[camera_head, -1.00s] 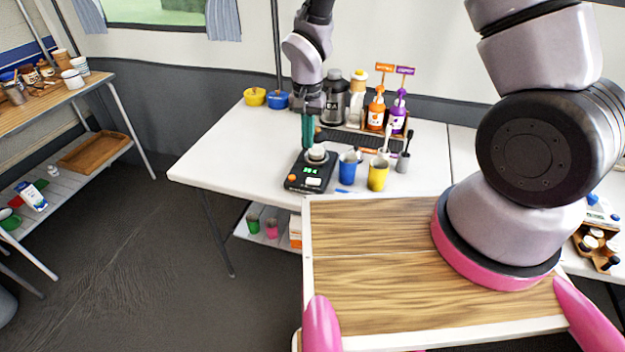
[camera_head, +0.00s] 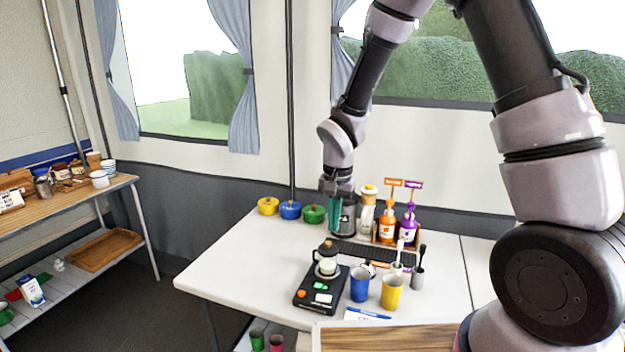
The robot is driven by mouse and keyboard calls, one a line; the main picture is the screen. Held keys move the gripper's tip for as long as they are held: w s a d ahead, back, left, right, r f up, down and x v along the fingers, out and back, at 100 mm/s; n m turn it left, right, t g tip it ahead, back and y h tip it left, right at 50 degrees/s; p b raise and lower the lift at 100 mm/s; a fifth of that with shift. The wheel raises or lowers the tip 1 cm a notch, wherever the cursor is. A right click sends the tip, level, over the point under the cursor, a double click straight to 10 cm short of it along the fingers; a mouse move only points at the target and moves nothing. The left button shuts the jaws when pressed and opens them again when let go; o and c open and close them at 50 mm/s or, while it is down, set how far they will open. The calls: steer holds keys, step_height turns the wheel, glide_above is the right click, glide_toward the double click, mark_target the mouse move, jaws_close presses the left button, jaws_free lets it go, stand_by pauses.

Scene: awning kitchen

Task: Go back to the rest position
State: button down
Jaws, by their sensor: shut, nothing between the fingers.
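My gripper (camera_head: 335,232) hangs at the end of my raised arm, above the back part of the white table (camera_head: 235,262). Its teal fingers point down and are shut with nothing between them. In this view it overlaps the dark grey canister (camera_head: 349,214); I cannot tell the gap between them. A black scale (camera_head: 314,301) stands on the table in front of and below my gripper, with a small pale vessel (camera_head: 327,267) with a dark top on it. The gripper is apart from both.
Blue (camera_head: 360,285) and yellow (camera_head: 391,294) cups stand right of the scale. Orange (camera_head: 387,230) and purple (camera_head: 408,230) bottles stand behind a dark rack (camera_head: 357,252). Yellow, blue and green pots (camera_head: 314,214) line the back left. A shelf table (camera_head: 123,181) stands at far left.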

steer(key=d+r+t, duration=0.1)
steer(key=d+r, duration=0.5)
steer(key=r, duration=0.5)
steer(key=s+d+r+t, duration=0.2)
steer(key=s+d+r, duration=0.4)
steer(key=r, duration=0.4)
steer(key=s+d+r+t+y, duration=0.1)
steer(key=s+d+r+t, duration=0.2)
steer(key=s+d+r, duration=0.4)
step_height(320, 180, up, 3)
steer(key=shift+s+f+y, duration=0.1)
steer(key=shift+s+y, duration=0.2)
steer(key=shift+s, duration=0.6)
steer(key=shift+d, duration=0.2)
